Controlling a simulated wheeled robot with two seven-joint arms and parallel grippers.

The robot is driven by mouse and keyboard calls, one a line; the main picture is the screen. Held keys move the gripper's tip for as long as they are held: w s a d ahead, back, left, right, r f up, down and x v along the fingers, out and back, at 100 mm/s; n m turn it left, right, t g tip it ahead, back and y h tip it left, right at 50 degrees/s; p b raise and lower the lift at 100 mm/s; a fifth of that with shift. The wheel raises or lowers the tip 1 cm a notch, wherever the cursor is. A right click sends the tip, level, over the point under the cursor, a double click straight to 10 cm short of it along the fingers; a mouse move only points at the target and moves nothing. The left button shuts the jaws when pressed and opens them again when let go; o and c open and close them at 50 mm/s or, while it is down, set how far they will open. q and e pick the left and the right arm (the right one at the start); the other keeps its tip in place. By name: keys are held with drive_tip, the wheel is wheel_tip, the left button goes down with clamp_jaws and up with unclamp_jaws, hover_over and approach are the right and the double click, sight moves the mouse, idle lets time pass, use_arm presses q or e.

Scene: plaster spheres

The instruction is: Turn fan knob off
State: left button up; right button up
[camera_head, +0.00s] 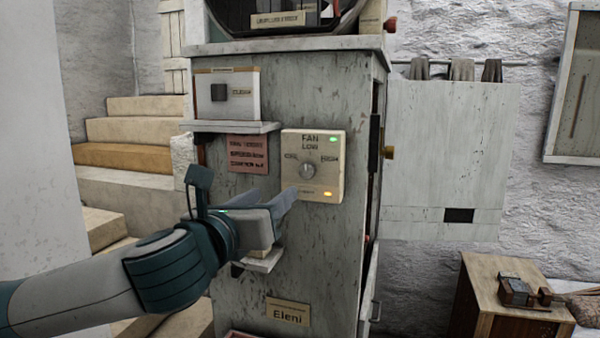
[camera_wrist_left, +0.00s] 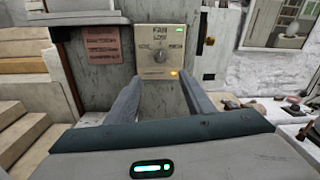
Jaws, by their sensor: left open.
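The fan panel (camera_head: 313,183) is a cream plate on the front of a grey, weathered cabinet. It reads FAN and LOW at the top, with a green light at upper right and an amber light at lower right. The round grey fan knob (camera_head: 307,171) sits at its middle; it also shows in the left wrist view (camera_wrist_left: 159,56). The knob's exact pointing is too small to tell. My left gripper (camera_head: 287,199) is in front of the panel's lower left, below the knob. In the left wrist view its two fingers (camera_wrist_left: 158,92) are apart, with nothing between them. My right gripper is not in view.
A small shelf (camera_head: 229,126) with a CLEAN switch box (camera_head: 228,94) juts out at upper left of the panel. A red sign (camera_head: 247,153) is beside the panel. A lower ledge (camera_head: 262,262) is close under my gripper. A wooden crate (camera_head: 508,310) stands at lower right.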

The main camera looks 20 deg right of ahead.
use_arm(q)
drive_tip(key=p, duration=0.7)
approach(305, 171)
drive_tip(key=x, duration=0.6)
drive_tip(key=shift+w+d+r, duration=0.15)
drive_tip(key=shift+w+d, duration=0.5)
drive_tip(key=shift+w, duration=0.15)
drive_tip(key=c, duration=1)
